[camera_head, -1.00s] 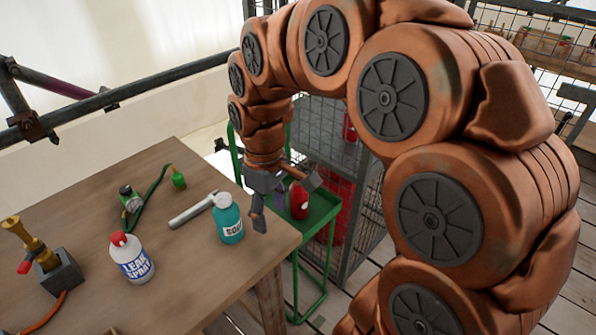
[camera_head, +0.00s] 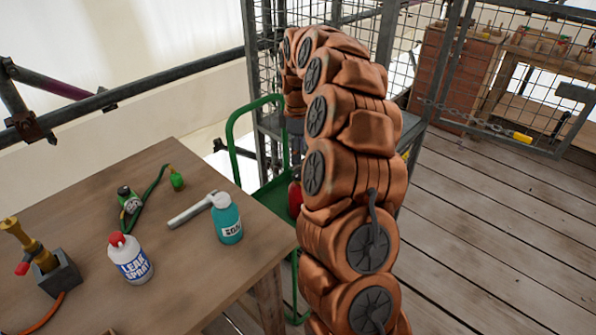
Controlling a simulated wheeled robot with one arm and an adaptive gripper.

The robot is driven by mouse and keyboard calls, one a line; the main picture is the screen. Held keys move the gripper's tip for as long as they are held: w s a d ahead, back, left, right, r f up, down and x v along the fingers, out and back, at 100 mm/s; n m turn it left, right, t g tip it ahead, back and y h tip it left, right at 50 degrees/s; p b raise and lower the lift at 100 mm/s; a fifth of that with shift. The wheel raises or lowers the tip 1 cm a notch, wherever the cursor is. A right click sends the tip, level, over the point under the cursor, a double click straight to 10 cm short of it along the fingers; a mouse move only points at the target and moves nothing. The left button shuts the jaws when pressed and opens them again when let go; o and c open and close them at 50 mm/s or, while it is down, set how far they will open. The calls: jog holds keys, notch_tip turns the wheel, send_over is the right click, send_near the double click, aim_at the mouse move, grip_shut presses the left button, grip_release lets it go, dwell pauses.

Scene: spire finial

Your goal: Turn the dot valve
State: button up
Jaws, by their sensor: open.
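I cannot make out a valve marked with a dot in the head view. A red cylinder (camera_head: 295,196) stands on the green trolley (camera_head: 265,198) beside the table, partly hidden by my arm. My gripper (camera_head: 296,150) is beyond my raised arm, above the trolley and near the cage shelf. Only a small dark part of it shows; its fingers are mostly hidden. It appears empty, and I cannot see what lies right in front of it.
The wooden table (camera_head: 190,275) holds a soap bottle (camera_head: 227,222), a leak spray bottle (camera_head: 130,262), a green-hosed gauge (camera_head: 130,203), a grey tube (camera_head: 188,212) and a brass torch (camera_head: 30,243). A mesh cage (camera_head: 262,60) stands behind my arm. The plank floor (camera_head: 490,240) at right is clear.

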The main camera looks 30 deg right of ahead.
aim_at(298, 174)
jog(key=shift+d+f, duration=0.2)
jog(key=shift+f, duration=0.15)
jog(key=shift+f+p, duration=0.55)
jog(key=shift+f, duration=3.05)
jog(key=shift+a, duration=0.1)
jog(key=c, duration=1.2)
jog(key=shift+o, duration=0.2)
